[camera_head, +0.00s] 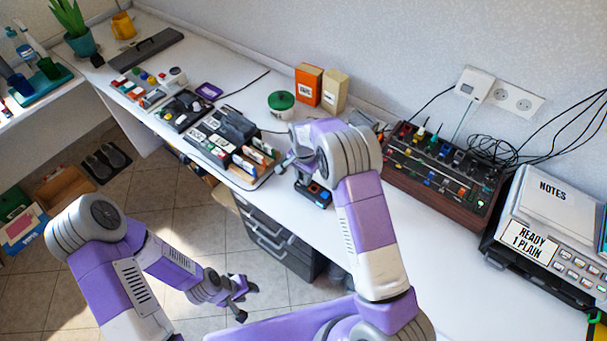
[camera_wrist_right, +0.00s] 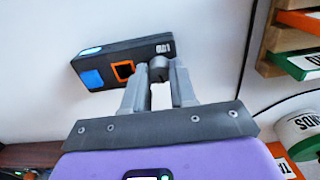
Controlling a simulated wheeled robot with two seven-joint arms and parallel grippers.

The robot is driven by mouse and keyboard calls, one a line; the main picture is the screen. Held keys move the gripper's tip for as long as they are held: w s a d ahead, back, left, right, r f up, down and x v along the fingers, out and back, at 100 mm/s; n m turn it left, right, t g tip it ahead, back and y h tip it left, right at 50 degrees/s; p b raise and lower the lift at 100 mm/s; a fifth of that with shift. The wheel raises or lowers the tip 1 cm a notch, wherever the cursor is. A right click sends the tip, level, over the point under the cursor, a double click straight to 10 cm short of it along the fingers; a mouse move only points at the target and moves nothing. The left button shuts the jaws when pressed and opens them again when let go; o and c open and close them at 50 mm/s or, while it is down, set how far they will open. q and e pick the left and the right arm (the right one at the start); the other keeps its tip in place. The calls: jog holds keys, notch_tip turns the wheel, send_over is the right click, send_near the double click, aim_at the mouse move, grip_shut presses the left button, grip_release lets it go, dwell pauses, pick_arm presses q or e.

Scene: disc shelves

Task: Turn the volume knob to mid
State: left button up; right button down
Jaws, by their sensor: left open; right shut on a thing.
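A small black box (camera_wrist_right: 120,62) with a blue square, an orange-framed square and a small label stands in the right wrist view. It also shows on the white desk in the head view (camera_head: 312,194), partly below my right arm. A small dark grey knob (camera_wrist_right: 158,66) sits at the box's near edge, beside the label. My right gripper (camera_wrist_right: 158,80) is shut on the knob, its fingers on either side. The fingers hide part of the knob, and I cannot read its pointer. My left gripper (camera_head: 240,297) is open and empty, low over the floor in front of the desk.
A wood-sided mixer panel (camera_head: 440,180) with many knobs and cables stands right of my right arm. A device with a notes binder (camera_head: 550,190) is further right. A green-lidded tub (camera_head: 281,104) and an orange box (camera_head: 308,85) stand behind.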

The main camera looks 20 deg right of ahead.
jog(key=shift+m, duration=1.2)
jog(key=c, duration=0.9)
grip_release()
notch_tip(320, 180, up, 8)
jog(key=shift+f+p, duration=0.15)
jog(key=shift+p, duration=0.75)
